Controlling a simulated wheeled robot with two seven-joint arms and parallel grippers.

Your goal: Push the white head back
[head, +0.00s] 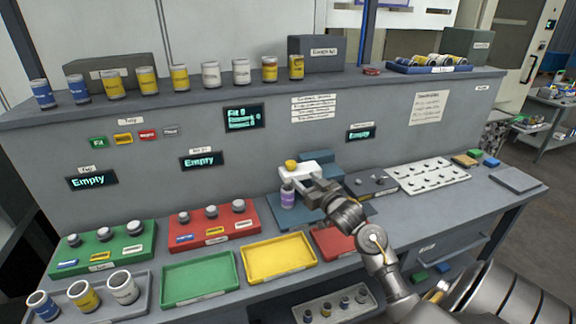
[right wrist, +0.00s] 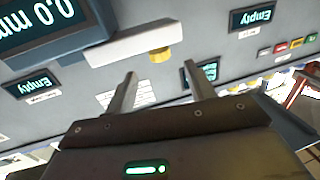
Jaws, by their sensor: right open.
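The white head (head: 298,171) is a white block with a yellow knob (head: 291,164) on top, at the blue gauge (head: 318,160) on the bench. In the right wrist view the white head (right wrist: 140,40) is a white bar running out from the blue gauge body (right wrist: 60,25), with the yellow knob at its end. My right gripper (head: 304,187) is close to the head, its fingers pointing towards it. In the wrist view its two fingers (right wrist: 160,72) are apart with nothing between them. Contact with the head cannot be told. My left gripper is not in view.
A purple-labelled can (head: 287,197) stands under the head, close to my right gripper. Green (head: 201,276), yellow (head: 279,257) and red (head: 333,243) trays lie in front. A pegged white board (head: 428,175) lies right. Several cans line the upper shelf (head: 330,82).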

